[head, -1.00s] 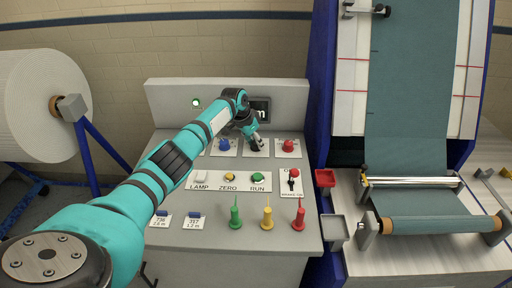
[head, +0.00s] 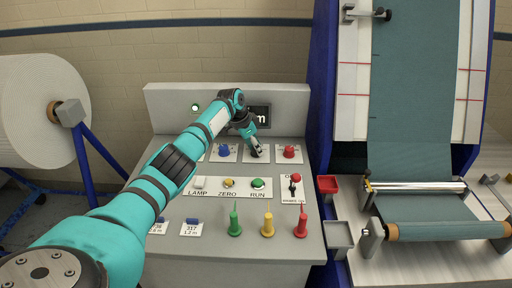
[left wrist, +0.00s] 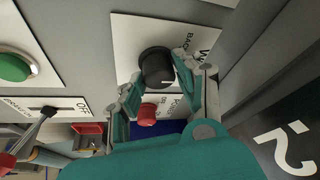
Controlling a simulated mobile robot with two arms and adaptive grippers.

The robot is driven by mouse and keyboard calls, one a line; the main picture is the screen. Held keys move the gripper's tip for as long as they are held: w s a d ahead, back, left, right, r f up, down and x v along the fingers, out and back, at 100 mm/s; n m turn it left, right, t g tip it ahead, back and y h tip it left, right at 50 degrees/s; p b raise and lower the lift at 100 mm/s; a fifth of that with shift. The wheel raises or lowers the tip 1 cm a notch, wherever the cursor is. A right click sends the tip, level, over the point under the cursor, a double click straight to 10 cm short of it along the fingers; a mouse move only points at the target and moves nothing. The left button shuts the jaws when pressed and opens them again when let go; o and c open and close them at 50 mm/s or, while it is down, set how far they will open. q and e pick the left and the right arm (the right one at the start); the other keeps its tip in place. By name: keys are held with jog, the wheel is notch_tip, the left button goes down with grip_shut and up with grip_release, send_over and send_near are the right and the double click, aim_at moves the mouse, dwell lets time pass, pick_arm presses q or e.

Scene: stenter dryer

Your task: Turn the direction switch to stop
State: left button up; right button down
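The direction switch is a round black knob (left wrist: 157,67) on a white label plate, with part of the word BACK readable beside it in the left wrist view. A small pale mark shows near the knob's lower right edge. My left gripper (left wrist: 158,66) has one finger on each side of the knob, the fingertips close against it. In the head view my left gripper (head: 257,151) reaches down to the console's upper row, between a blue knob (head: 224,150) and a red knob (head: 289,151), and hides the black knob. My right gripper is not in view.
The console (head: 178,205) also has a green RUN button (head: 258,183), a yellow ZERO button (head: 229,183) and a black lever switch with a red tip (head: 295,178). Green, yellow and red cones stand along its front. A dark display (head: 261,114) is behind the gripper.

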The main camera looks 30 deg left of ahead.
pick_arm(q)
jog(key=o, duration=0.3)
jog(key=v, duration=1.2)
jog(key=shift+s, duration=0.1)
